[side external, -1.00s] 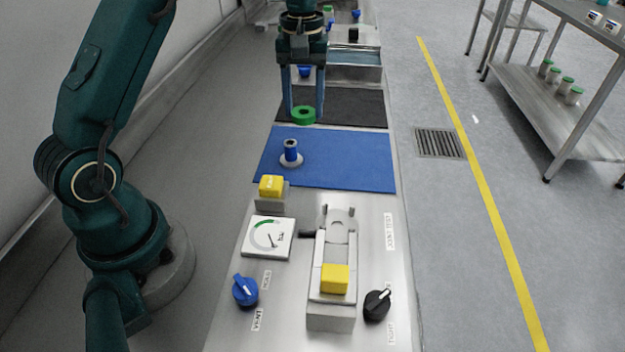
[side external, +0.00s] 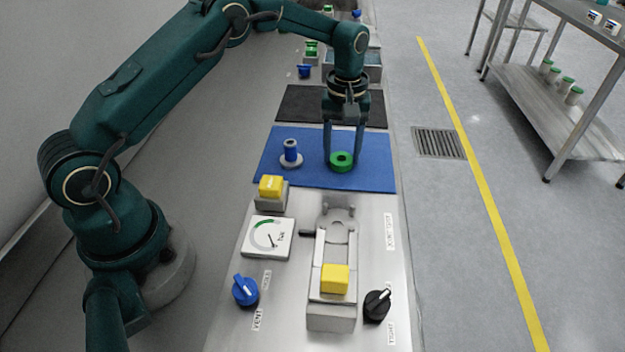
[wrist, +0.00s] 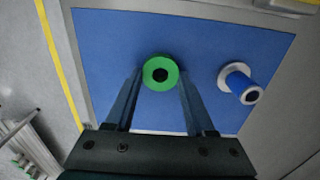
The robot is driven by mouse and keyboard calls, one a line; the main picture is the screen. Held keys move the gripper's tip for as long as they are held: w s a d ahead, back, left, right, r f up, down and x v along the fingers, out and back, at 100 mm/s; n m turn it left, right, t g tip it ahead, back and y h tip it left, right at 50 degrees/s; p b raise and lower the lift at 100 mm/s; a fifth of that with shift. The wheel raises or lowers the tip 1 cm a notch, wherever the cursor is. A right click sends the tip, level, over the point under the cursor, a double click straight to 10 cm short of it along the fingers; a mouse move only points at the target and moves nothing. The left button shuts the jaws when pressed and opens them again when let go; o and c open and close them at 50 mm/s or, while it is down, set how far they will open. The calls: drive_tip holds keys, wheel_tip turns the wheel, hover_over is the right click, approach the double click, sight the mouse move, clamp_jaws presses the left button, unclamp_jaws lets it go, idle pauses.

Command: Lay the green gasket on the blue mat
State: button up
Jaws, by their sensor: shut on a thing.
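The green gasket (side external: 341,161) is a thick ring with a dark hole. My gripper (side external: 343,152) is shut on it and holds it over the right half of the blue mat (side external: 374,178). In the wrist view, the gasket (wrist: 160,73) sits between my two fingertips (wrist: 160,78), with the blue mat (wrist: 110,45) behind it. Whether the gasket touches the mat or hangs just above it, I cannot tell.
A blue spool on a grey flanged base (side external: 290,154) stands on the mat's left part. A black mat (side external: 300,104) lies behind. In front are a yellow block (side external: 271,187), a gauge (side external: 268,238), a clamp fixture with another yellow block (side external: 335,279) and two knobs.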

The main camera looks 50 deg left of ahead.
drive_tip(key=shift+f, duration=0.1)
drive_tip(key=o, duration=1.3)
